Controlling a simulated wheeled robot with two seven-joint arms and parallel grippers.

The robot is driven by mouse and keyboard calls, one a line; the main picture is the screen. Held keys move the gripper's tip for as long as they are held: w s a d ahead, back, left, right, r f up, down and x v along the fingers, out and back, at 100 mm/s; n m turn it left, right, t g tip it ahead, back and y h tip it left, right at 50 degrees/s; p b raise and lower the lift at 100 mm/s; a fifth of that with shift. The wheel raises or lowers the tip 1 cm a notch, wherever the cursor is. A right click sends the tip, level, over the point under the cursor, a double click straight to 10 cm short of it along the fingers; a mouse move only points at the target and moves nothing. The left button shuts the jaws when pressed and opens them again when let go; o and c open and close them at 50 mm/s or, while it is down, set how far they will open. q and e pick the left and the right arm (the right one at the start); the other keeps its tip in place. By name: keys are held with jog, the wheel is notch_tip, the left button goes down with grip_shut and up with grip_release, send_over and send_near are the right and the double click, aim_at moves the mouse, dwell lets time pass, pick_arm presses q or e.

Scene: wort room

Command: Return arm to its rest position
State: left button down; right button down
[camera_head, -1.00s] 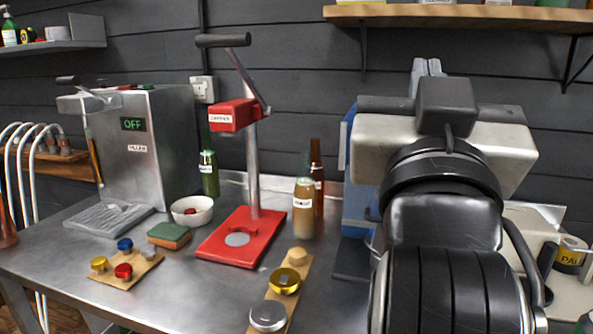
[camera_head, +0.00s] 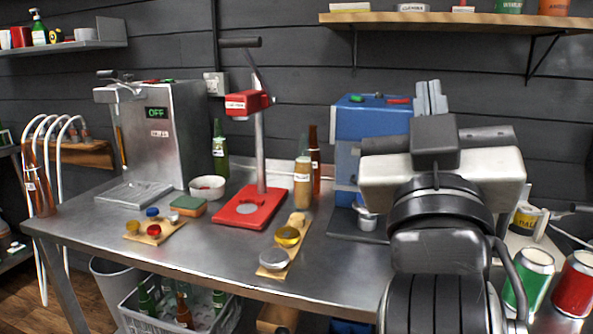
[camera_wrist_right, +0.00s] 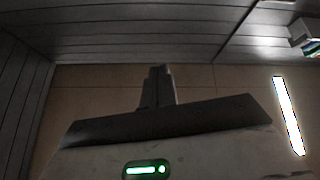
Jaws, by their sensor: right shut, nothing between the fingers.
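My right arm stands at the right of the head view, with its wrist raised in front of the blue machine. Its gripper (camera_head: 431,98) points up, fingers together and nothing held. The right wrist view also shows the fingers (camera_wrist_right: 158,88) together, against the ceiling and dark plank walls. My left gripper is in neither view.
The steel table (camera_head: 330,262) carries a red capper (camera_head: 250,207), a grey machine (camera_head: 180,130), bottles, a white bowl (camera_head: 207,187) and wooden boards with caps. A blue machine (camera_head: 365,122) stands behind my arm. Green (camera_head: 530,280) and red (camera_head: 575,285) cans stand at right. A crate (camera_head: 140,318) of bottles sits below.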

jog(key=w+d+f+n+y, duration=0.2)
jog(key=d+f+n, duration=0.1)
jog(key=f+n, duration=0.25)
jog(key=w+d+f+n+y, duration=0.3)
jog(key=f+n, duration=0.1)
jog(key=n, duration=0.2)
notch_tip(320, 180, down, 27)
jog(key=s+d+g+y, duration=0.1)
jog(key=g+y, duration=0.2)
jog(key=g, duration=0.5)
jog(key=s+d+f+m+g+y, duration=0.1)
jog(key=s+d+f+m+g, duration=0.15)
jog(key=s+f, duration=0.65)
jog(key=s+d+f+m+g, duration=0.1)
jog(key=s+f+g, duration=0.3)
jog(key=s+f, duration=0.5)
pick_arm(q)
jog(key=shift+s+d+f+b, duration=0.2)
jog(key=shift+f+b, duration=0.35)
jog(key=shift+b, duration=0.85)
pick_arm(e)
jog(key=w+a+m+t+y, duration=0.1)
jog(key=w+a+m, duration=0.2)
jog(key=a, duration=0.6)
jog(key=shift+w+f+m, duration=0.4)
jog(key=shift+f+m, duration=0.05)
jog(key=shift+m, duration=0.75)
